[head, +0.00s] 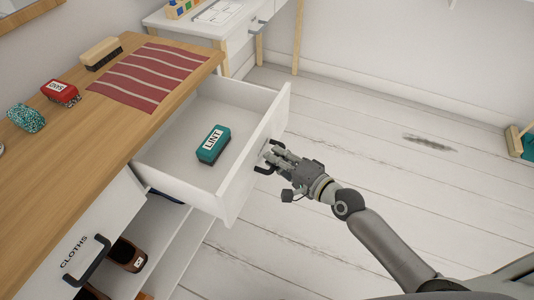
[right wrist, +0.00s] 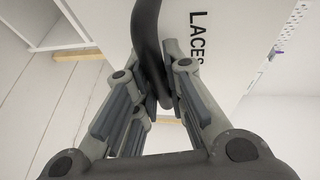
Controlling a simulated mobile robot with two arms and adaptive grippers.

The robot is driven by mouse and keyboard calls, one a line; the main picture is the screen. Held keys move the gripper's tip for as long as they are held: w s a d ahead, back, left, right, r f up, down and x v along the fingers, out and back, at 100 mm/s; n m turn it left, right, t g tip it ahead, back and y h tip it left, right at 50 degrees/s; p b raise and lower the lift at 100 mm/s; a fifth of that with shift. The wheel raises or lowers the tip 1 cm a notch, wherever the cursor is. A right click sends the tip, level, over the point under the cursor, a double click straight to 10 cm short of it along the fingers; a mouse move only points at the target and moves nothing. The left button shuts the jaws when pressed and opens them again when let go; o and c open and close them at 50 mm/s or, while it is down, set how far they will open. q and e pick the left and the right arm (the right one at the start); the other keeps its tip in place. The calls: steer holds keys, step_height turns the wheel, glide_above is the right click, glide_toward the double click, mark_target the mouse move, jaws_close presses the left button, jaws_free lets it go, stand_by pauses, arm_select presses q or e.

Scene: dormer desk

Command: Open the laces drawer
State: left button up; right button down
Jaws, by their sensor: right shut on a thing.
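The laces drawer (head: 240,190) is white and stands pulled out from the wooden-topped dresser, with its inside in view. Its front carries the word LACES, readable in the right wrist view (right wrist: 230,75). A teal box labelled LINT (head: 213,145) lies in the drawer. My right gripper (head: 276,160) is at the outer face of the drawer front, shut on the dark drawer handle (right wrist: 148,45). The handle passes between the fingers in the right wrist view. My left gripper is not in view.
The wooden top (head: 60,140) holds a striped red mat (head: 152,75), a brush (head: 101,54), a red box (head: 60,93) and a speckled teal item (head: 26,117). Floor at right is mostly clear.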

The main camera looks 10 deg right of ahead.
steer(key=shift+s+d, duration=0.15)
steer(key=c, duration=1.8)
jaws_free()
steer(key=shift+o, duration=0.3)
steer(key=v, duration=1.2)
